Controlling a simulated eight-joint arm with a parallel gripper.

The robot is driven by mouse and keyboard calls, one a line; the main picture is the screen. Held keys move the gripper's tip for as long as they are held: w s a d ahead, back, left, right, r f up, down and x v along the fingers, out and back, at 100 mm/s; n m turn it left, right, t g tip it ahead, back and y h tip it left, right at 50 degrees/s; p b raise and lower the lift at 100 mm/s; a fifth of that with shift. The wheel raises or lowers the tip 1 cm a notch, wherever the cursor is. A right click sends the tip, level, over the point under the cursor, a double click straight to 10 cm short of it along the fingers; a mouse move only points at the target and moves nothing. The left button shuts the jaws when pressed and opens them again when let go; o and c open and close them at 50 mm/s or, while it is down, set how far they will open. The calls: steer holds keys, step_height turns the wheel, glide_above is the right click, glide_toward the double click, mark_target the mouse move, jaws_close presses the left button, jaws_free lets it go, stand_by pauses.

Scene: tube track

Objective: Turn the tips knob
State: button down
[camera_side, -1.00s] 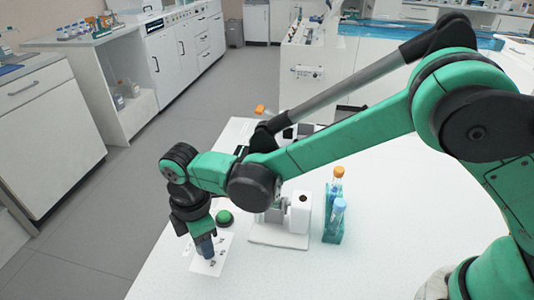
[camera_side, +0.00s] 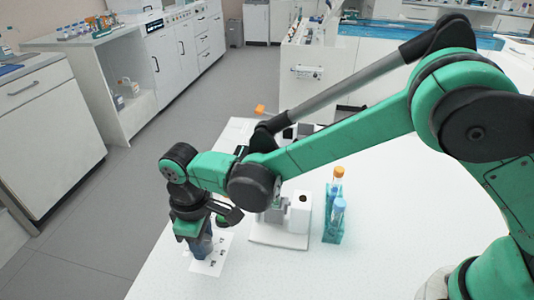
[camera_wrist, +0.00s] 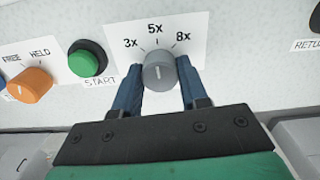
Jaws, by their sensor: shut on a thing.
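The grey knob (camera_wrist: 160,70) shows in the wrist view below the printed marks 3x, 5x and 8x on a white label. A white line on the knob stands roughly upright in the picture. My gripper (camera_wrist: 160,85) is shut on this knob, with one blue finger on its left and one on its right. In the side view my gripper (camera_side: 201,245) reaches down to the white panel sheet (camera_side: 216,264), and the knob is hidden there.
A green START button (camera_wrist: 85,60) and an orange knob (camera_wrist: 30,84) sit left of the grey knob. In the side view, a white device (camera_side: 280,228) and a teal rack (camera_side: 333,226) with capped tubes stand to the right. The table's front right is clear.

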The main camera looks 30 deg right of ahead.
steer(key=m, duration=0.4)
steer(key=shift+m, duration=2.9)
steer(key=shift+c, duration=2.3)
jaws_free()
steer(key=shift+r, duration=2.85)
steer(key=shift+d, duration=0.1)
